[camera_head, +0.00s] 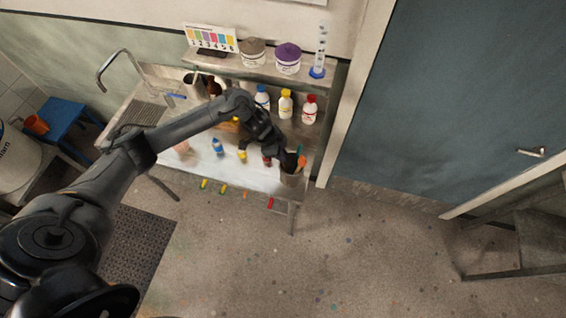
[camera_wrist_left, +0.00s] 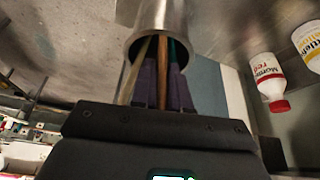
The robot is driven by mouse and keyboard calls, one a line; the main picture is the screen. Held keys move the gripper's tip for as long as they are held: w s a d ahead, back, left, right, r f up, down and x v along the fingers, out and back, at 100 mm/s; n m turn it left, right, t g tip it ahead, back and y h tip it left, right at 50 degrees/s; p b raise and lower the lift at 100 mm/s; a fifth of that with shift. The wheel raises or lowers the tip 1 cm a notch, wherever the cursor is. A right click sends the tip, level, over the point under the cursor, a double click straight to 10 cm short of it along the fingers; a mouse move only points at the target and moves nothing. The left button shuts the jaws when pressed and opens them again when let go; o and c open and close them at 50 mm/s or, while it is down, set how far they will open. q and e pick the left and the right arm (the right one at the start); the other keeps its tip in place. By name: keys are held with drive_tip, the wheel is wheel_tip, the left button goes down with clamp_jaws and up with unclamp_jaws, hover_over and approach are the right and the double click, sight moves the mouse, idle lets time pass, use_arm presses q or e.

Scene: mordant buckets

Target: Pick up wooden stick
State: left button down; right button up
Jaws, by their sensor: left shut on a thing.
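A metal cup (camera_head: 291,180) stands at the right front of the workbench with several sticks in it. My left gripper (camera_head: 287,162) is at the cup's mouth and partly hides the sticks. In the left wrist view the cup (camera_wrist_left: 160,14) is at the top, its mouth toward the gripper. A brown wooden stick (camera_wrist_left: 163,58) runs from the cup to between my left gripper's two fingers (camera_wrist_left: 162,85), which are shut on it. A paler stick (camera_wrist_left: 142,66) and a greenish stick (camera_wrist_left: 178,52) lie to either side. The stick's lower end is hidden in the cup.
White bottles with blue, yellow and red caps stand behind, the red-capped one (camera_head: 309,110) nearest the cup. Small bottles, including a blue one (camera_head: 217,146), stand on the bench (camera_head: 235,176). A shelf (camera_head: 230,66) with tubs is above. Floor in front is open.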

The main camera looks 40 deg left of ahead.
use_arm(q)
drive_tip(key=shift+r, duration=0.2)
wheel_tip(320, 180, up, 18)
drive_tip(key=shift+f, duration=0.15)
idle(0.6)
drive_tip(key=shift+p, duration=0.3)
drive_tip(key=shift+p, duration=0.35)
